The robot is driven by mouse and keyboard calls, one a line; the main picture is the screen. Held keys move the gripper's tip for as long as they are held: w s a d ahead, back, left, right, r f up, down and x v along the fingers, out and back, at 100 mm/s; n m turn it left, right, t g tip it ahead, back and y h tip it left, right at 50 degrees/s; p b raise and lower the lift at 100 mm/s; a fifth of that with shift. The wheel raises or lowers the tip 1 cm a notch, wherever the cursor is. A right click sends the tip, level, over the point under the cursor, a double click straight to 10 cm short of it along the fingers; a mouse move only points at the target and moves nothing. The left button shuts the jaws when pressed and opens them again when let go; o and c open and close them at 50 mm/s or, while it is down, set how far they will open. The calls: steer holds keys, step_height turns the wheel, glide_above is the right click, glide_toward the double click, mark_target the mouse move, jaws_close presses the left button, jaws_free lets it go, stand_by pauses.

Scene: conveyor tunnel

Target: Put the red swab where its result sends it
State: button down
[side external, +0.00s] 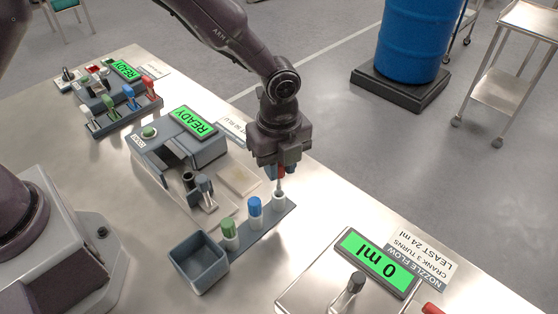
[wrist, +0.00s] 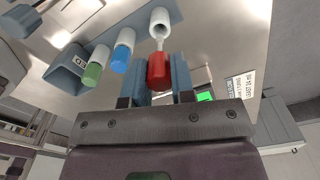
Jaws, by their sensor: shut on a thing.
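My gripper (side external: 281,167) is shut on the red swab's cap (wrist: 158,70), with one finger on each side. The swab's pale stem (side external: 280,186) points down at the open white tube (side external: 280,199) at the right end of the grey rack (side external: 268,222). In the wrist view its tip is at the tube's mouth (wrist: 160,22); I cannot tell how far inside it is. A blue-capped tube (side external: 254,206) and a green-capped tube (side external: 229,233) stand upright in the same rack. A grey reader (side external: 180,150) with a green READY screen (side external: 195,122) stands behind the rack.
An open grey bin (side external: 200,262) adjoins the rack's left end. A nozzle-flow panel reading 0 ml (side external: 370,262) with a crank (side external: 350,288) is at front right. A second station with coloured handles (side external: 128,100) is at back left. A pale pad (side external: 238,180) lies beside the reader.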

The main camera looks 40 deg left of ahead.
mark_target(279, 185)
steer(key=shift+f, duration=0.2)
steer(key=shift+f, duration=2.6)
steer(key=c, duration=0.9)
jaws_free()
step_height(279, 185, up, 13)
